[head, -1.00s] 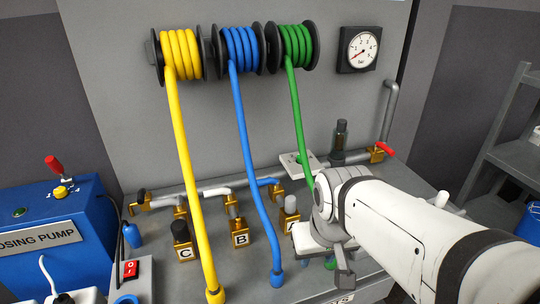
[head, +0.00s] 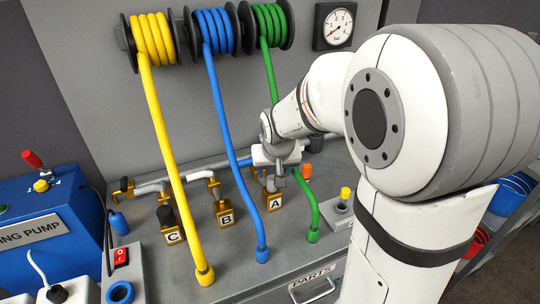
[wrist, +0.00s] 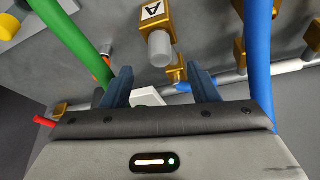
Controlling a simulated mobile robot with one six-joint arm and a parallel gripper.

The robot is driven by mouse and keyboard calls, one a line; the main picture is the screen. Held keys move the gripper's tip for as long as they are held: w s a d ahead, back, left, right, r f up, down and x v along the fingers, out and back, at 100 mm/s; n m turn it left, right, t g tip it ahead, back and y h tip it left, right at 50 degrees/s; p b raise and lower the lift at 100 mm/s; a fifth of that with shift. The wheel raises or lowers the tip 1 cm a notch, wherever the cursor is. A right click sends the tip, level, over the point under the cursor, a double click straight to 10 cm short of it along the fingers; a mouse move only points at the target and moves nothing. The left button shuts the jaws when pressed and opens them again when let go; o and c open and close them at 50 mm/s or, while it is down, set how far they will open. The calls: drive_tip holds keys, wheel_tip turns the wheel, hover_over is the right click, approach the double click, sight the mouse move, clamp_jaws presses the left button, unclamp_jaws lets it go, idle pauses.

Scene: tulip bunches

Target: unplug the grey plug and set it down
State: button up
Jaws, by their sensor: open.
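The grey plug (wrist: 160,48) sits in the brass fitting marked A (wrist: 152,14), its rounded end pointing toward my gripper in the wrist view. My gripper (wrist: 161,88) is open and empty, its two blue fingers spread apart. The plug lies beyond the fingertips, roughly midway between them, with no visible contact. In the head view my gripper (head: 281,172) hangs over fitting A (head: 275,203) and partly hides the plug.
The green hose (head: 299,190) and blue hose (head: 240,172) run close on either side of my gripper. Fittings B (head: 227,219) and C (head: 173,237) stand to the left, by the yellow hose (head: 178,185). A yellow-topped part (head: 345,193) stands at right.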

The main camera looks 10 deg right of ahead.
sight(272, 179)
drive_tip(key=x, duration=0.7)
drive_tip(key=shift+w+f, duration=0.1)
drive_tip(key=shift+f, duration=0.15)
drive_tip(key=c, duration=1.2)
